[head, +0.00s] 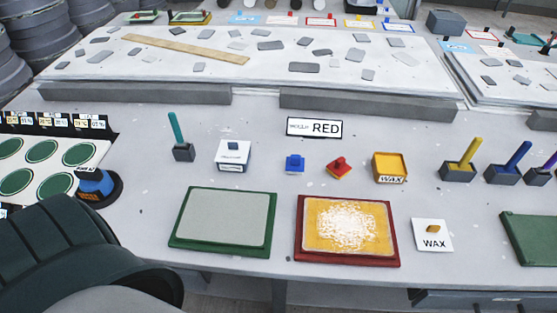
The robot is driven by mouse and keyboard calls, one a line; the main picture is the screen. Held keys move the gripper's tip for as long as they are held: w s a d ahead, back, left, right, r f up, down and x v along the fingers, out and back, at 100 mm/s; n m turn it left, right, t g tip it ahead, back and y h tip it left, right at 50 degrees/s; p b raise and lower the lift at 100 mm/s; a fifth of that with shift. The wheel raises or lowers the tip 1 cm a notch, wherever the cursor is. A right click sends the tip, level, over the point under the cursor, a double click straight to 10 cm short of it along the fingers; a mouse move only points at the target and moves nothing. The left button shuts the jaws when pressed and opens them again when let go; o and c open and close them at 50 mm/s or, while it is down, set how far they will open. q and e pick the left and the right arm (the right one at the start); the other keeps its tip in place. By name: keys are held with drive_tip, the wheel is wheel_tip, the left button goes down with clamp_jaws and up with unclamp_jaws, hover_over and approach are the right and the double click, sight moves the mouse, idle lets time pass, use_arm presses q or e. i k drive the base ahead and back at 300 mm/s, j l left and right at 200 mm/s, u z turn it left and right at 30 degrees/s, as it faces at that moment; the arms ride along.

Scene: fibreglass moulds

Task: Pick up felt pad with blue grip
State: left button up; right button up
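A small blue pad with a raised blue grip (294,164) lies on the grey table, just below the sign reading RED. It is upright and nothing touches it. Any felt on its underside is hidden. A similar small pad with a red grip (340,167) lies to its right, turned at an angle. Neither of my grippers is in view. A large dark rounded shape at the lower left seems to be part of my arm; no fingers show on it.
A lidded white tin (234,156) stands left of the blue pad, an open yellow wax tin (390,167) to the right. Green-framed (223,219) and red-framed (347,230) moulds lie in front. A WAX lid (432,236) lies right. Brushes stand in holders (184,152). Bare table surrounds the blue pad.

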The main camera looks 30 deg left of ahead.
sight(295, 165)
drive_tip(key=i+j+u, duration=0.1)
drive_tip(key=u, duration=0.35)
drive_tip(key=i+u, duration=0.3)
drive_tip(key=u, duration=0.2)
